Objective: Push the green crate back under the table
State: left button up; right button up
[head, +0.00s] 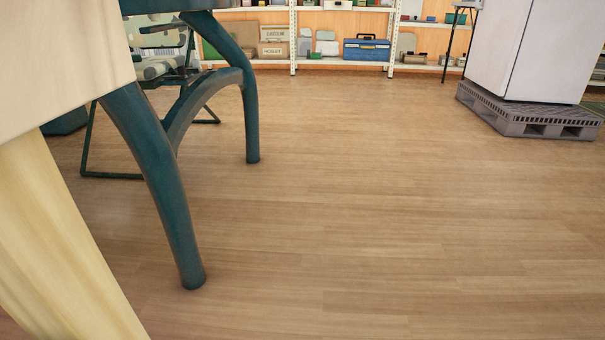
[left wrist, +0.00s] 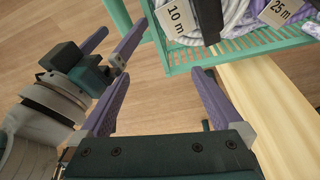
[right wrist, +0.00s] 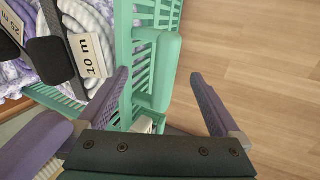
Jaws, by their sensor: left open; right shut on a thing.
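The green crate (left wrist: 240,52) shows in the left wrist view, holding coiled white and purple ropes (left wrist: 240,15) with "10 m" and "25 m" tags. Its green side and handle (right wrist: 157,75) also show in the right wrist view. My right gripper (right wrist: 160,76) is shut on the crate's handle part, which lies between its fingers. My left gripper (left wrist: 158,73) is open and empty, its fingertips close to the crate's lower edge in the picture. The head view shows neither crate nor grippers.
A light wooden leg (head: 65,245) and pale tabletop corner (head: 60,60) stand at the left. Behind them are a dark green leg (head: 160,190) and a camouflage chair (head: 155,65). A white cabinet on a grey pallet (head: 525,118) stands at the right. The middle floor is clear.

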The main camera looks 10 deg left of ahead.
jog(key=d+f+h, duration=0.3)
jog(key=d+h, duration=0.1)
jog(key=d, duration=0.5)
jog(key=a+r+y+p, duration=0.1)
jog(key=a+r+p, duration=0.1)
jog(key=a+r, duration=0.1)
jog(key=a+r+y+p, duration=0.2)
jog(key=a+r+p, duration=0.1)
jog(key=a+r, duration=0.1)
jog(key=shift+a+r+y, duration=0.3)
jog(key=shift+a, duration=0.45)
notch_tip(320, 180, up, 7)
jog(key=p, duration=0.6)
jog(key=shift+f, duration=0.1)
